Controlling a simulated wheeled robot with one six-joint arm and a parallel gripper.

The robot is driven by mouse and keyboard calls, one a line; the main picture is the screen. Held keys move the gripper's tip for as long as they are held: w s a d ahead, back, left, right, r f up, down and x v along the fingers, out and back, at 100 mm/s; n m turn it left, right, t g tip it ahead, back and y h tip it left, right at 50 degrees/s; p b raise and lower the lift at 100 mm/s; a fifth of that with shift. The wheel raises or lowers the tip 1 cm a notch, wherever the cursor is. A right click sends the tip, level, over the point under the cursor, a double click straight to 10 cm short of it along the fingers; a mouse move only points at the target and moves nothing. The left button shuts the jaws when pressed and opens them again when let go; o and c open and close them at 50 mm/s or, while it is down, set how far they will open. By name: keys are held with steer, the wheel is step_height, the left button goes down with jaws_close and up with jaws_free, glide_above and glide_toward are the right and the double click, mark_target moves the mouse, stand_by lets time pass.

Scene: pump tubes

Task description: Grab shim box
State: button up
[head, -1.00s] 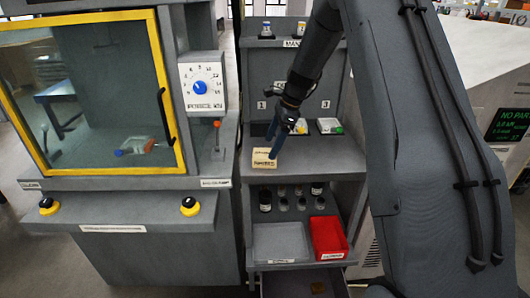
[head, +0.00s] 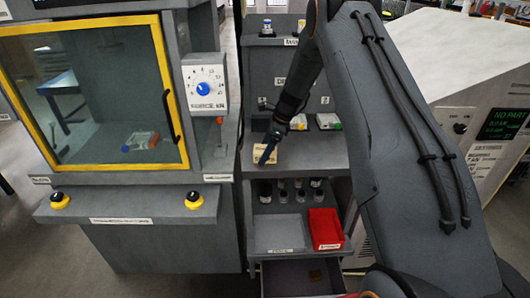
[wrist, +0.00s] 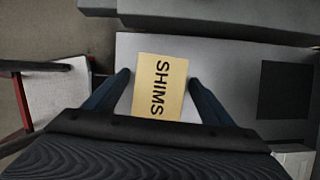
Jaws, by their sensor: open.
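The shim box is a small tan box (wrist: 158,84) lettered "SHIMS" in the wrist view. It lies on a grey shelf top and also shows in the head view (head: 261,153), partly covered by my gripper. My gripper (wrist: 160,80) is open, with one blue finger on each side of the box in the wrist view. A gap shows between each finger and the box. In the head view, my gripper (head: 268,153) points down over the box. I cannot tell how far the fingertips are above the shelf.
A yellow-framed press cabinet (head: 170,95) stands left of the shelf. Below are dark-capped bottles, a grey tray (head: 280,232), a red bin (head: 326,229) and an open drawer (head: 300,278).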

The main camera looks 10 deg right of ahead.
steer(key=shift+f, duration=0.2)
stand_by(0.4)
steer(key=c, duration=1.4)
